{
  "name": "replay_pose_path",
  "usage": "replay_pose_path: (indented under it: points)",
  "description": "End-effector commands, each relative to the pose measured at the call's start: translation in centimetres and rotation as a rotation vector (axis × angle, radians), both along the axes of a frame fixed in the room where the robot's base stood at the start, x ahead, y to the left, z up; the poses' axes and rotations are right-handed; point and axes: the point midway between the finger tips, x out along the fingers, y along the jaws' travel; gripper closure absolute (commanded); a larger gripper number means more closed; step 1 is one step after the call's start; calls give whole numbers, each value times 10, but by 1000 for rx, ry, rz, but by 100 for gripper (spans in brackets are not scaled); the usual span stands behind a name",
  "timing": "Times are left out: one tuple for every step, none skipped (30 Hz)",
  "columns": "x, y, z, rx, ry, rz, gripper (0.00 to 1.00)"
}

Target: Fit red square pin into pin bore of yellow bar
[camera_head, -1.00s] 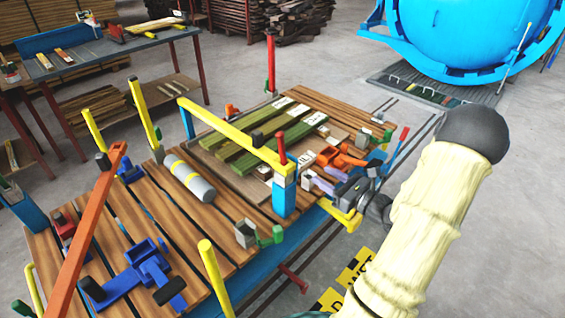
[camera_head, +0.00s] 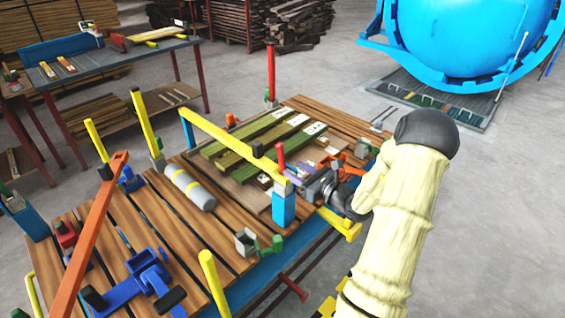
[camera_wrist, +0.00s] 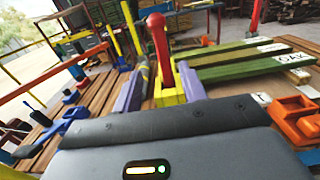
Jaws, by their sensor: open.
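The yellow bar (camera_head: 222,135) spans the wooden-slat cart from back left to near right, its near end above a blue post (camera_head: 284,206). The red pin (camera_head: 281,155) stands upright at that near end; in the wrist view it shows a rounded red top (camera_wrist: 157,35) above yellow parts (camera_wrist: 168,94). I cannot tell how deep it sits, as its lower end is hidden. My gripper (camera_head: 292,174) is at the bar end, on its right. In the wrist view its purple fingers (camera_wrist: 160,88) are apart, one each side of the pin's line, with no visible contact.
Green boards (camera_head: 250,140) lie behind the bar. An orange clamp (camera_wrist: 297,120) is close on the right of my gripper.

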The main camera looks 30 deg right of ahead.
Motion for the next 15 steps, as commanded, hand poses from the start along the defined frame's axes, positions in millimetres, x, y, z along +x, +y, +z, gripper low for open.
replay_pose_path:
  points:
    - [7,3,1,1,-1,2,58]
    - [10,4,1,1,-1,1,58]
    - [13,5,0,1,-1,1,58]
    - [15,5,0,1,-1,0,58]
    - [16,6,0,1,-1,0,58]
    - [17,6,0,1,0,-1,58]
    - [17,6,0,1,0,-1,58]
    - [16,5,0,1,0,-2,58]
    - [16,5,0,1,0,-2,58]
    - [16,5,0,1,0,-2,58]
    - [16,5,0,1,0,-2,58]
    - [16,5,0,1,0,-3,58]
    - [16,4,0,1,0,-3,58]
    - [16,4,0,1,0,-3,58]
    - [18,4,0,1,-1,-3,58]
